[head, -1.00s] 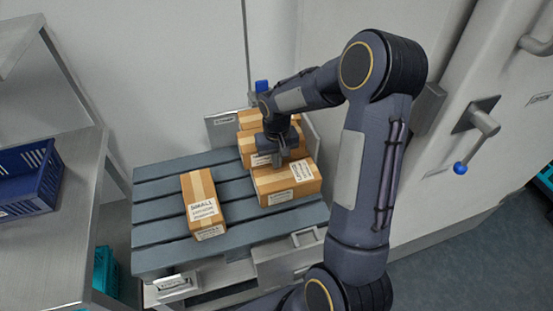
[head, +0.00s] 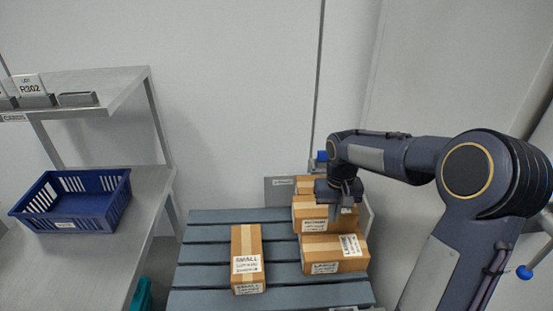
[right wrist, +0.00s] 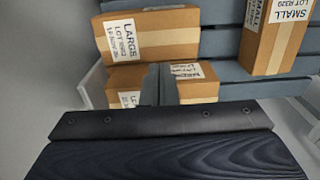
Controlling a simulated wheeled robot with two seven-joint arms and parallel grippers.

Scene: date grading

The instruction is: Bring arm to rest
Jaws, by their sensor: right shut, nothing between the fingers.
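My right arm comes in from the right, and my right gripper (head: 346,205) is shut and empty above the stacked boxes on the slatted grey pallet (head: 210,271). Below it in the head view are a box labelled LARGE (head: 322,255) and a brown box behind it (head: 306,212), partly covered by the gripper. In the right wrist view, the dark gripper body (right wrist: 160,122) fills the bottom, apart from the LARGE box (right wrist: 170,38) and two other boxes. My left gripper is not in view.
A SMALL box (head: 247,258) stands alone on the pallet's left part. Another box (head: 305,184) is at the back. A blue crate (head: 75,205) sits on a metal bench at left, under a shelf (head: 100,88). A blue-knobbed handle (head: 524,272) is at right.

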